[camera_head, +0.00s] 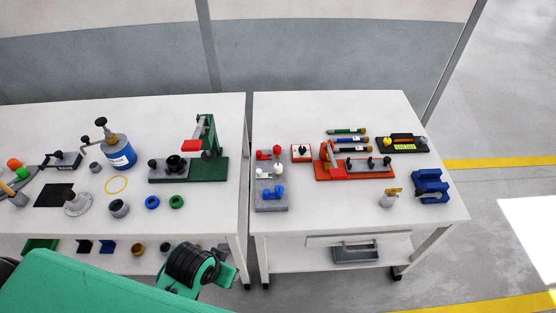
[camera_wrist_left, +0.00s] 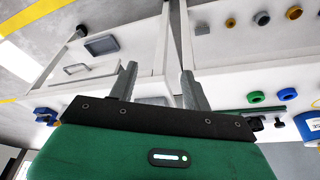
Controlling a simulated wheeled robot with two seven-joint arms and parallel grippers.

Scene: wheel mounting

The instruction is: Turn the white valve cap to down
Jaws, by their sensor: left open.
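The white valve cap (camera_head: 264,174) sits on a grey valve base (camera_head: 272,207) at the left edge of the right table, between a red valve (camera_head: 265,155) and a blue valve (camera_head: 271,192). Its handle seems to lie sideways, but it is small in the picture. My left arm reaches in from the lower left in the head view, below the table tops and well apart from the valves. In the left wrist view my left gripper (camera_wrist_left: 158,82) has its two fingers spread with nothing between them. The white cap cannot be made out there. My right gripper is not in view.
The right table (camera_head: 340,214) also holds a red fixture (camera_head: 355,172), several dark tubes, a blue vise (camera_head: 431,186) and a brass part (camera_head: 390,197). The left table (camera_head: 210,215) carries a green fixture (camera_head: 207,174) and rings. A narrow gap separates the tables.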

